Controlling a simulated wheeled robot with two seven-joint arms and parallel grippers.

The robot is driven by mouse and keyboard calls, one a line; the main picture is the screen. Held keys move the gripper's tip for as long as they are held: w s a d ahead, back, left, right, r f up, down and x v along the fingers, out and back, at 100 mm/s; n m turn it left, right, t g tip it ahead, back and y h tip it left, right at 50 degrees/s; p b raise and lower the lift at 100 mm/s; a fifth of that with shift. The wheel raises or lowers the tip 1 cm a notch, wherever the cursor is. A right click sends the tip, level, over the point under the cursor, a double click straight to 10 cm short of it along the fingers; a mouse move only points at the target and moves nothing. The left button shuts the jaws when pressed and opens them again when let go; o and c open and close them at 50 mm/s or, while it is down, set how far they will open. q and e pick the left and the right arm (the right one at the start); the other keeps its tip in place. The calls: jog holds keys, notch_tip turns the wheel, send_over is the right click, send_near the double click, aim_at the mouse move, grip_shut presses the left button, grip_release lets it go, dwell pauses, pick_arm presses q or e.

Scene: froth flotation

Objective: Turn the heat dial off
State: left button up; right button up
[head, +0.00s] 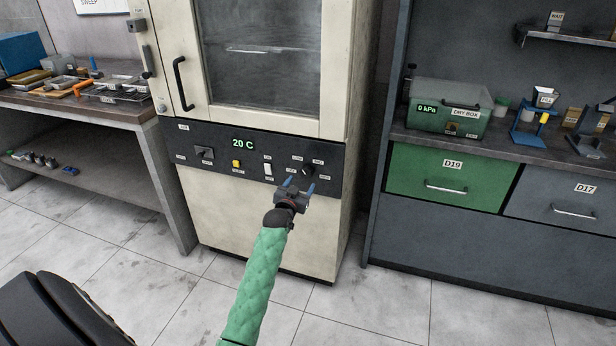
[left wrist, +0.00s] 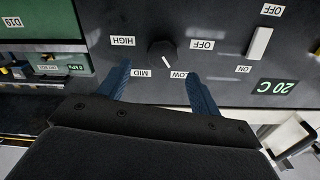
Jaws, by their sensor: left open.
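The heat dial (head: 307,171) is a small round black knob on the dark control panel of the cream cabinet. In the left wrist view the dial (left wrist: 161,52) is ringed by labels HIGH, MID, LOW and OFF, and its white mark appears to point toward LOW. My left gripper (head: 299,185) is open and empty in front of the panel, just below the dial. In the left wrist view its two blue fingers (left wrist: 158,76) stand on either side of the dial's position, apart from it. My right gripper is not in view.
The panel also bears a white rocker switch (head: 267,169), a yellow button (head: 236,163), another knob (head: 204,153) and a display (head: 243,144) reading 20 C. A bench (head: 150,120) stands left and a drawer unit (head: 455,235) right. The floor in front is clear.

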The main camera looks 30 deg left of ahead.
aim_at(305, 174)
pick_arm(q)
jog(key=x, duration=0.4)
jog(key=shift+w+a, duration=0.3)
jog(key=shift+w, duration=0.05)
jog(key=shift+w+a+p, duration=0.2)
jog(key=shift+w+p, duration=0.1)
jog(key=shift+w, duration=0.35)
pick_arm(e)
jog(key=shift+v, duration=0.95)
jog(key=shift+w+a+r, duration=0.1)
pick_arm(q)
jog(key=c, duration=1)
